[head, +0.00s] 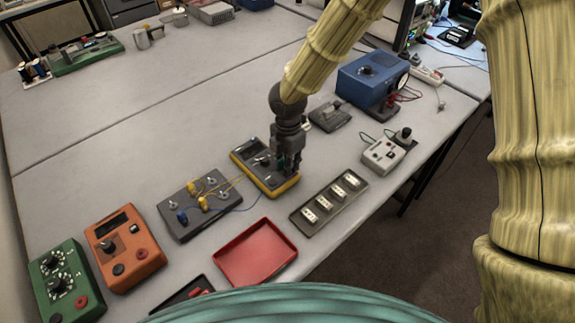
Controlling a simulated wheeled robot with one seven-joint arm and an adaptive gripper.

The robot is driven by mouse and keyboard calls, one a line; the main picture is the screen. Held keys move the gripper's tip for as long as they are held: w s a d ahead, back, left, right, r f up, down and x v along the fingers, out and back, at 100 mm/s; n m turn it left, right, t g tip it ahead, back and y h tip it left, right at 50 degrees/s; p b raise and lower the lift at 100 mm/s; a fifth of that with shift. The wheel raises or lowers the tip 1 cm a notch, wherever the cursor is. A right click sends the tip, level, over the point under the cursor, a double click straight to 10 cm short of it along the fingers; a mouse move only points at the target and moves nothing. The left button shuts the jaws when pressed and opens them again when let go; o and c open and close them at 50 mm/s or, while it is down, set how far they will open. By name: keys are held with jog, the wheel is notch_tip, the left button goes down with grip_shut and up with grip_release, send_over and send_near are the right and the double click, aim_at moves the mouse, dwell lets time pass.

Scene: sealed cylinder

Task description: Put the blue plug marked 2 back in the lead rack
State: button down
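A blue plug (182,217) sits at the left front of a dark grey panel with metal posts (190,231). Its number is too small to read. Yellow plugs (191,188) stand on the same panel, and a thin blue lead runs from it towards the yellow meter (250,158). My gripper (290,166) points down over the right part of the meter. Its fingers are dark and small, and I cannot tell whether they hold anything. A dark tray with several white blocks (303,222) lies to its right; I cannot tell for certain which thing is the lead rack.
An empty red tray (256,253) lies in front of the meter. An orange box (125,248) and a green box (64,282) stand at left. A light grey box (383,156) and a blue unit (372,78) stand at right. The table's middle left is clear.

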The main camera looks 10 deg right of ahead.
jog(key=shift+r, duration=0.2)
jog(key=shift+r+p, duration=2.75)
jog(key=shift+p, duration=0.05)
jog(key=a+n, duration=0.2)
jog(key=s+a+n, duration=0.1)
jog(key=n, duration=0.1)
jog(key=s+a+n, duration=0.1)
jog(key=a+n, duration=0.1)
jog(key=n, duration=0.1)
jog(key=shift+s+a, duration=0.15)
jog(key=shift+a, duration=0.2)
